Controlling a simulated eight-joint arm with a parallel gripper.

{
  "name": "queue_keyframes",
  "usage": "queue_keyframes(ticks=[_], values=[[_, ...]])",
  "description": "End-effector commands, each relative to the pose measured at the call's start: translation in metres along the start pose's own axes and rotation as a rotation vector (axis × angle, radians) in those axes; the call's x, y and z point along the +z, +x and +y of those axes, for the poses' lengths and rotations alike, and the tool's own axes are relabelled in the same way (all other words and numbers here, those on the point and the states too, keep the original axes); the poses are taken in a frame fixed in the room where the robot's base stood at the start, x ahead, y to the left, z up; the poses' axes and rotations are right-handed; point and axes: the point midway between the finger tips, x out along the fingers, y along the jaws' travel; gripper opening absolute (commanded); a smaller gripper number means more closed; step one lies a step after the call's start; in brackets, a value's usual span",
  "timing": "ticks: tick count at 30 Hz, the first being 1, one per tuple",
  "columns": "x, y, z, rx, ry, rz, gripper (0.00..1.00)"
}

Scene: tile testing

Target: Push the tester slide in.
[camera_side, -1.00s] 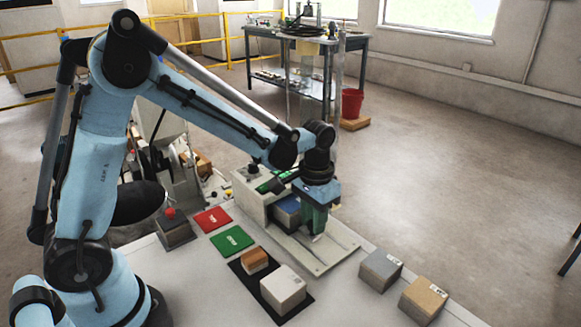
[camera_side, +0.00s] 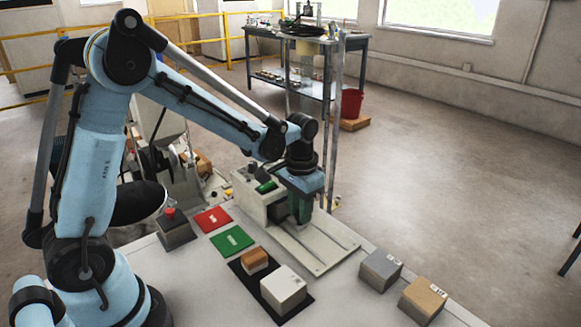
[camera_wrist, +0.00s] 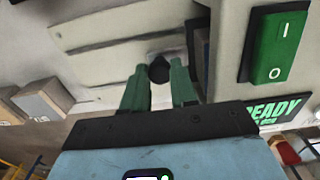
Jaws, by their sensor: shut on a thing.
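The tester (camera_side: 252,205) is a cream box with a green panel on top, standing on a pale base plate with rails (camera_side: 315,245). My gripper (camera_side: 301,212) is at the tester's open front, fingers pointing down. In the wrist view its two green fingers (camera_wrist: 159,88) are shut on a dark knob (camera_wrist: 158,68), which I take to be the slide's handle. The slide itself is mostly hidden by my gripper and the tester. The wrist view shows a green rocker switch (camera_wrist: 274,46) and a panel reading READY (camera_wrist: 275,110).
A red mat (camera_side: 213,219) and a green mat (camera_side: 232,240) lie left of the tester. A white block (camera_side: 284,290) and a small brown block (camera_side: 254,260) are on a black mat. A grey block (camera_side: 381,270) and a tan block (camera_side: 423,299) stand at right. The outer rail end is clear.

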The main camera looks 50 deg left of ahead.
Motion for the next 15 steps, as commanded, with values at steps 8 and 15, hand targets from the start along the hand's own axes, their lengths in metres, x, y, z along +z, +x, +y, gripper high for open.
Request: queue_keyframes(ticks=[8,15], values=[[0.0,0.0,-0.013,0.0,-0.002,0.001,0.05],[0.0,0.0,-0.017,-0.002,-0.001,0.0,0.05]])
